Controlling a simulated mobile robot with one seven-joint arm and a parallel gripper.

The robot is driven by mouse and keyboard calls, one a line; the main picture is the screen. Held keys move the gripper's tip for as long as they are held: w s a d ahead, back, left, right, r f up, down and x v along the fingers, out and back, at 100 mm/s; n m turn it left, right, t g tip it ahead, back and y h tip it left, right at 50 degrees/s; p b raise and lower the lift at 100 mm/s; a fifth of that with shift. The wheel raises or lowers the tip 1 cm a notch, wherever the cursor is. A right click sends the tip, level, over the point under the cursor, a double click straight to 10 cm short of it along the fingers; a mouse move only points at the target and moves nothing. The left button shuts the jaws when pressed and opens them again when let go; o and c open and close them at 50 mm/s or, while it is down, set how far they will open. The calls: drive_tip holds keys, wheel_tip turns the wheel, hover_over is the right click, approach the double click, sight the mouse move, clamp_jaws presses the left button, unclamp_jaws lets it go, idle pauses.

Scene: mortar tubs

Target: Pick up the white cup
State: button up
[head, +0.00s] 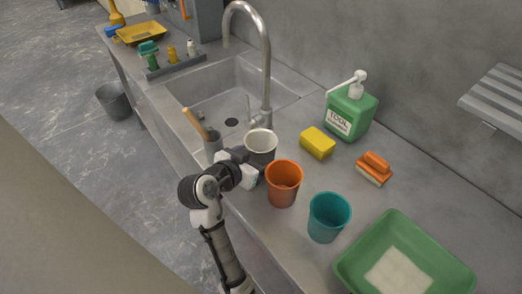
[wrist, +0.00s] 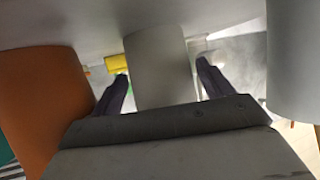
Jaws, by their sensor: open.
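The white cup (head: 261,142) stands upright on the metal counter in front of the sink tap. My gripper (head: 250,167) is at its near side, low by the counter. In the wrist view the white cup (wrist: 158,70) lies between the two fingers of my gripper (wrist: 160,88). The fingers are open, with a visible gap on the right side; contact on either side is not clear. In the head view, part of the cup's lower body is hidden behind my gripper.
An orange cup (head: 284,184) stands close on the right, also near the left finger in the wrist view (wrist: 40,105). A grey holder (head: 213,146) with a wooden handle is close on the left. A teal cup (head: 327,218), yellow sponge (head: 317,142) and green tray (head: 350,268) are farther right.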

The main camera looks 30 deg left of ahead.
drive_tip(key=shift+w+f, duration=0.2)
drive_tip(key=shift+w, duration=0.2)
drive_tip(key=shift+c, duration=0.2)
drive_tip(key=c, duration=0.7)
drive_tip(key=shift+c, duration=0.3)
drive_tip(key=shift+r, duration=0.2)
